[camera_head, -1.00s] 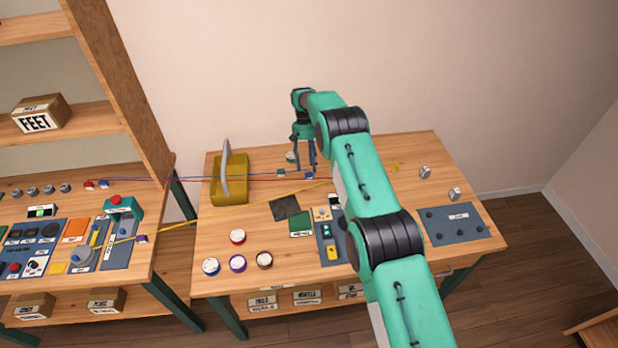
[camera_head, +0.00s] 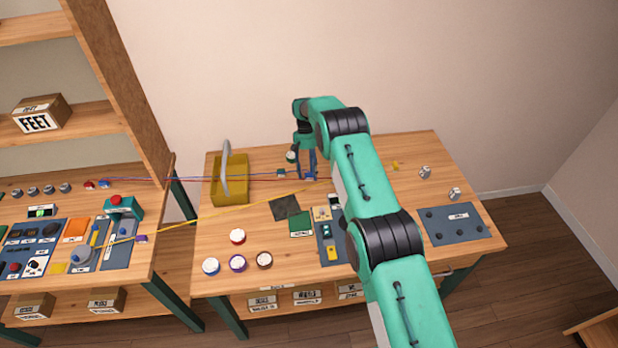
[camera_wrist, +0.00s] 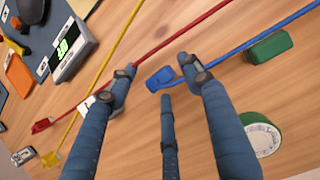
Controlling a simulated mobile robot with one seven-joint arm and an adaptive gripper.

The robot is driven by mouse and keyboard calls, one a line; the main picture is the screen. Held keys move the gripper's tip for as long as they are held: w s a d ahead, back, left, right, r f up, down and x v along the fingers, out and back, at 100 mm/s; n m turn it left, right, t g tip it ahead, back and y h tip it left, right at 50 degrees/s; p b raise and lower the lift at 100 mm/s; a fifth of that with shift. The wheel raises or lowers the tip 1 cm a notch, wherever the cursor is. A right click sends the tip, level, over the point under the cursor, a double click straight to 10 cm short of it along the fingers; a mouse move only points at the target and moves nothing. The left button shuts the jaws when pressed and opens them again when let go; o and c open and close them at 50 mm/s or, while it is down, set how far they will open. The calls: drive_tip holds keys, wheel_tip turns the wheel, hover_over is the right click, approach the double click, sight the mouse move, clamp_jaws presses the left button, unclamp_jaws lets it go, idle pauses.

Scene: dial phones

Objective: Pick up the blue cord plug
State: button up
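The blue cord plug (camera_wrist: 160,79) lies on the wooden table at the end of the blue cord (camera_wrist: 228,47). My gripper (camera_wrist: 158,82) has three dark blue fingers, open and with nothing clasped; whether a finger touches the plug or cord cannot be told. In the head view my gripper (camera_head: 307,174) points down near the back of the table, and its fingers largely hide the plug.
A red plug (camera_wrist: 41,125) and yellow plug (camera_wrist: 51,158) lie left in the wrist view. The red cord (camera_wrist: 165,45) passes close to the left finger. A green block (camera_wrist: 268,47) lies by the blue cord. A round green-rimmed item (camera_wrist: 262,137) lies right.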

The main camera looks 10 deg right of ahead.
sight(309, 173)
clamp_jaws()
drive_tip(key=shift+r, duration=0.2)
drive_tip(key=shift+r, duration=1.5)
drive_tip(key=shift+s+r, duration=0.15)
drive_tip(key=shift+s, duration=0.1)
drive_tip(key=s, duration=0.5)
drive_tip(key=s+r, duration=0.1)
drive_tip(key=s, duration=0.4)
drive_tip(key=s+d, duration=0.1)
drive_tip(key=s, duration=0.4)
drive_tip(key=shift+s+d+r, duration=0.1)
drive_tip(key=shift+s+r, duration=0.05)
drive_tip(key=shift+s, duration=0.1)
